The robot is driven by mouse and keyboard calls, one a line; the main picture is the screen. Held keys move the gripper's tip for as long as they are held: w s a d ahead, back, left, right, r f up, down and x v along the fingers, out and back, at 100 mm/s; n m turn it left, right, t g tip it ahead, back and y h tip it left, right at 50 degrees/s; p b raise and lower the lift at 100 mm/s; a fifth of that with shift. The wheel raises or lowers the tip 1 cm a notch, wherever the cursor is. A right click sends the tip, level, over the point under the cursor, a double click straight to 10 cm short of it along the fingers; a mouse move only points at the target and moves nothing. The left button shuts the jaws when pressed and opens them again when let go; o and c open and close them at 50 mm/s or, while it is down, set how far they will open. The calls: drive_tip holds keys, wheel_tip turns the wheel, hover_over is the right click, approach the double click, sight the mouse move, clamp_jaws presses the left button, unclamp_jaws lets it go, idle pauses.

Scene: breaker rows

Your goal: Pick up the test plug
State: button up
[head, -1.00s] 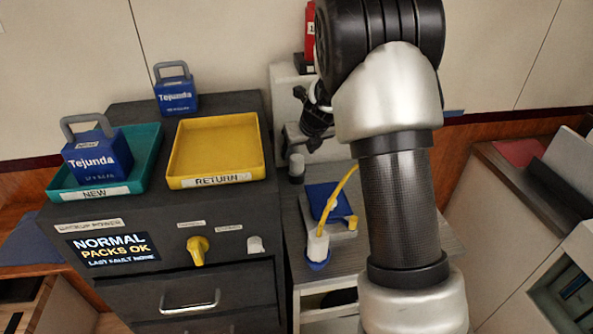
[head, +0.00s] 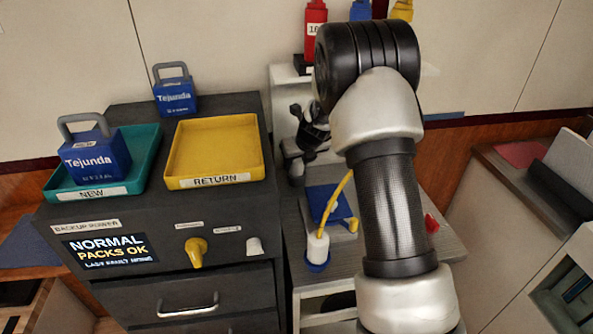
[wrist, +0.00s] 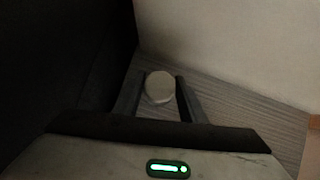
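A short cylinder with a round pale grey top (wrist: 160,87) stands on the grey wood-grain surface in the wrist view. A white cylinder with a blue base (head: 318,248) and a yellow cable stands on the low table in the head view. I cannot tell for sure which one is the test plug. My gripper (wrist: 159,96) is open, with one dark finger on each side of the pale grey top and a gap at the left.
The dark cabinet (head: 90,292) stands close to the left, with a yellow RETURN tray (head: 258,160) and a teal NEW tray (head: 62,195) on top. A blue plate (head: 322,200) lies near my gripper. A red object (head: 431,223) lies right of my arm.

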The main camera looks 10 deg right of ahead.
drive_tip(key=c, duration=0.7)
drive_tip(key=shift+o, duration=0.2)
drive_tip(key=shift+r, duration=0.6)
wheel_tip(320, 180, up, 2)
drive_tip(key=shift+r+p, duration=0.2)
drive_tip(key=shift+p, duration=0.25)
drive_tip(key=s+d+b, duration=0.1)
drive_tip(key=s+d, duration=0.2)
drive_tip(key=d, duration=1.4)
drive_tip(key=shift+s+d+r+p, duration=0.15)
drive_tip(key=shift+d+r+p, duration=0.05)
drive_tip(key=shift+r+p, duration=0.95)
drive_tip(key=shift+s+d+r+p, duration=0.1)
drive_tip(key=shift+d+r+p, duration=0.05)
drive_tip(key=shift+r+p, duration=0.9)
